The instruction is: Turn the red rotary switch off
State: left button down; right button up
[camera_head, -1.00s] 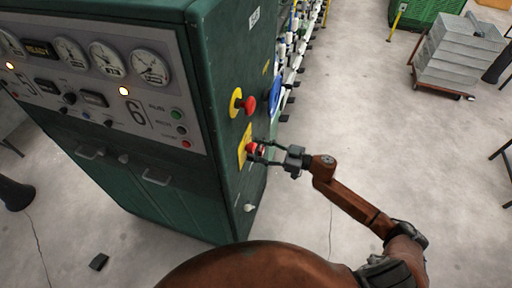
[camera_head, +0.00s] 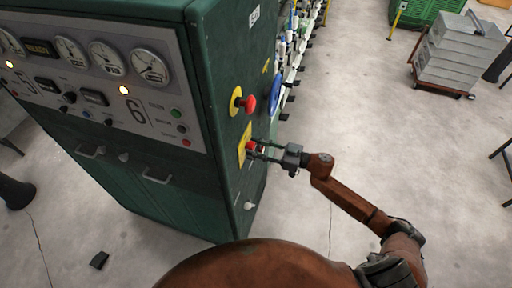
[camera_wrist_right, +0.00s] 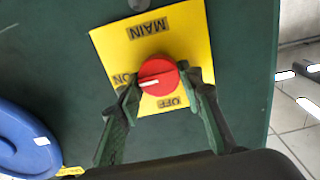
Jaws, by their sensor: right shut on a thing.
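The red rotary switch (camera_wrist_right: 158,72) is a round knob on a yellow plate (camera_wrist_right: 120,50) marked MAIN, ON and OFF, on the side of the green cabinet. In the right wrist view its white mark points left, to the ON label. The switch also shows in the head view (camera_head: 252,146). My right gripper (camera_head: 258,149) reaches it from the right. Its two fingers are shut on the knob, one on each side, and it also shows in the right wrist view (camera_wrist_right: 160,87). My left gripper is not in view.
A red mushroom button (camera_head: 249,104) on a yellow disc sits above the switch. A blue round part (camera_head: 275,94) is beyond it. A small light knob (camera_head: 249,206) is below. The cabinet front (camera_head: 130,185) carries gauges and handles. The floor to the right is free near the cabinet.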

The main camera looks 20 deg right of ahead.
jog(key=shift+n, duration=0.3)
jog(key=n+b, duration=0.1)
jog(key=n, duration=0.2)
jog(key=shift+f+n, duration=0.1)
jog(key=shift+n, duration=0.3)
jog(key=n+b, duration=0.1)
jog(key=n, duration=0.1)
jog(key=n+b, duration=0.1)
jog(key=n, duration=0.1)
jog(key=shift+s+a+f, duration=0.1)
jog(key=shift+s+f, duration=0.05)
jog(key=shift+f+n+b, duration=0.15)
jog(key=shift+n+b, duration=2.85)
jog(key=shift+n, duration=1.8)
jog(key=shift+s+a, duration=0.1)
jog(key=o, duration=1.1)
